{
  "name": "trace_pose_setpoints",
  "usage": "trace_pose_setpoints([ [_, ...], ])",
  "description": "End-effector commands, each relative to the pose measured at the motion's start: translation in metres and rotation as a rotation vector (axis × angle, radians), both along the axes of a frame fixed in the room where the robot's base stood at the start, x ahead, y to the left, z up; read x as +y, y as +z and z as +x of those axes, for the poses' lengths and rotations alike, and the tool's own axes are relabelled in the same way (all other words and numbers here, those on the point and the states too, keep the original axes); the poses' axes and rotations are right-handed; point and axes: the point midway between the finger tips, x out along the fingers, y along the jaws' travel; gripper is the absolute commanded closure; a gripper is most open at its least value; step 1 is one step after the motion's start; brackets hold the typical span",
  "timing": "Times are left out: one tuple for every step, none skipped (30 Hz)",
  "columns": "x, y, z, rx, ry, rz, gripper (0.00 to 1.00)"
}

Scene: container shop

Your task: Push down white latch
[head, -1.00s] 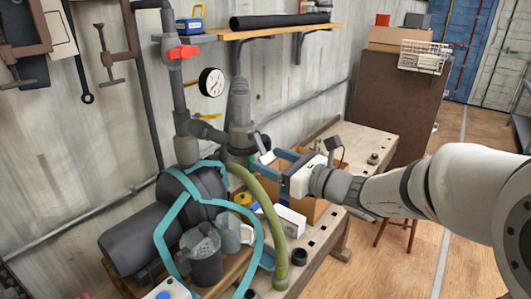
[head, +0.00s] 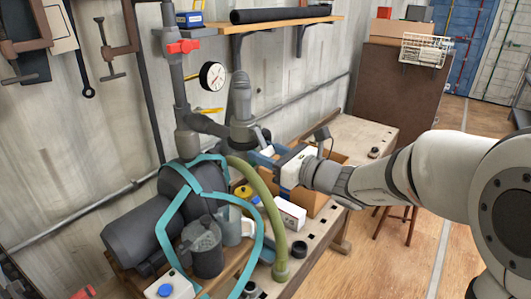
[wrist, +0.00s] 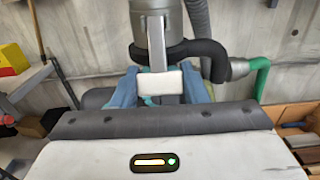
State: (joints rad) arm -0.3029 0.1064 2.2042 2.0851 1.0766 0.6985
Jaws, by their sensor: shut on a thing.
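The white latch (wrist: 160,84) is a small white block at the lower end of a grey lever, below a grey cylindrical housing with a black collar in the wrist view. In the head view it lies at the grey upright fitting (head: 241,110), partly hidden by my gripper. My gripper (head: 267,157) is at the fitting, with its blue fingers on both sides of the white block. In the wrist view the fingers (wrist: 160,91) are shut on the block. The exact contact faces are hidden.
A dark motor (head: 145,230) with teal straps and a green hose (head: 268,215) stand left of my gripper. A grey jug (head: 203,247), a white box (head: 290,214) and a cardboard box (head: 312,203) are below. The bench's (head: 365,137) right end is mostly clear.

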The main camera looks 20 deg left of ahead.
Motion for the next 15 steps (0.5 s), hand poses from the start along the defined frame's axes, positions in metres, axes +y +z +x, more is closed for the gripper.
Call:
trace_pose_setpoints([
  [0.000, 0.000, 0.000, 0.000, 0.000, 0.000, 0.82],
  [0.000, 0.000, 0.000, 0.000, 0.000, 0.000, 0.83],
  [0.000, 0.000, 0.000, 0.000, 0.000, 0.000, 0.83],
  [0.000, -0.001, 0.000, 0.000, 0.000, 0.001, 0.83],
  [0.000, -0.002, 0.000, -0.001, 0.000, 0.003, 0.83],
  [0.001, -0.003, 0.000, -0.003, 0.000, 0.007, 0.83],
  [0.001, -0.004, 0.000, -0.006, 0.000, 0.012, 0.83],
  [0.001, -0.005, 0.000, -0.009, 0.000, 0.018, 0.83],
  [0.002, -0.007, 0.001, -0.012, 0.000, 0.027, 0.83],
  [0.002, -0.009, 0.001, -0.016, 0.000, 0.034, 0.83],
  [0.003, -0.009, 0.001, -0.020, 0.000, 0.043, 0.83],
  [0.003, -0.010, 0.001, -0.025, -0.001, 0.056, 0.83],
  [0.004, -0.010, 0.002, -0.029, -0.001, 0.065, 0.83],
  [0.004, -0.010, 0.002, -0.033, 0.000, 0.075, 0.83],
  [0.005, -0.010, 0.002, -0.038, 0.000, 0.087, 0.83],
])
